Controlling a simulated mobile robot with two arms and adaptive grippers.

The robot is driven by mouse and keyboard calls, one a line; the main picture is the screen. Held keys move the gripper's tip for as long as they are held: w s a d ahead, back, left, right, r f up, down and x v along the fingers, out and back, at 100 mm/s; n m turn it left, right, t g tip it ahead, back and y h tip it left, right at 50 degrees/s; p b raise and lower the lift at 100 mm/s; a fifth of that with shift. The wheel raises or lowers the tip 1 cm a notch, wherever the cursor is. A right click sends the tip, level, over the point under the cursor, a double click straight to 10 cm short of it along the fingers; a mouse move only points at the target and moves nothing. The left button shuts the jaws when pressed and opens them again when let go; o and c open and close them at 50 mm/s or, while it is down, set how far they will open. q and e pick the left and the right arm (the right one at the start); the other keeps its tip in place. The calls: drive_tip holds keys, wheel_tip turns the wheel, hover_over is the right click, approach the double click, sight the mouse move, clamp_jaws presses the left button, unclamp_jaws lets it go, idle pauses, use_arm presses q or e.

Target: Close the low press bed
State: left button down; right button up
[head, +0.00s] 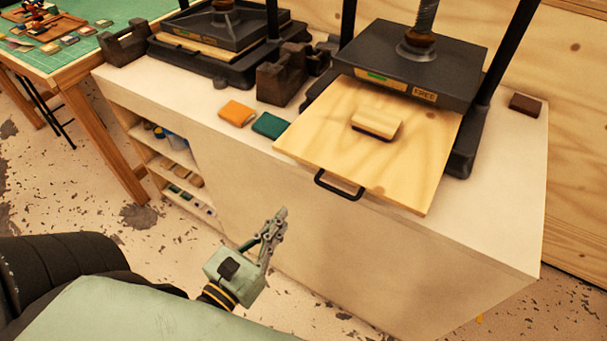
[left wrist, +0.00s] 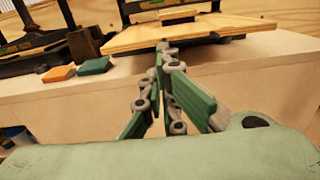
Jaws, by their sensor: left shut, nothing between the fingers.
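The low press bed (head: 330,145) is a pale wooden board pulled out from under the dark press plate (head: 410,60), overhanging the front edge of the counter. A black handle (head: 340,187) is on its front edge, and a small wooden block (head: 377,122) lies on top. The bed also shows in the left wrist view (left wrist: 190,34), above and beyond my fingers. My left gripper (head: 282,212) is shut and empty, in front of the counter, lower than the handle and to its left, apart from it. My right gripper is not in view.
The white counter (head: 500,225) carries an orange block (head: 237,113), a green block (head: 270,125), dark tape dispensers (head: 282,80) and a second press (head: 215,45). A brown block (head: 525,104) lies at the right. A table with a green mat (head: 95,50) stands at upper left.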

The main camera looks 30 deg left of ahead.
use_arm(q)
drive_tip(key=p, duration=0.6)
approach(318, 168)
drive_tip(key=w, duration=0.5)
drive_tip(key=shift+w+d, duration=0.1)
drive_tip(key=shift+w, duration=0.25)
drive_tip(key=shift+w+f, duration=0.1)
drive_tip(key=shift+w, duration=0.6)
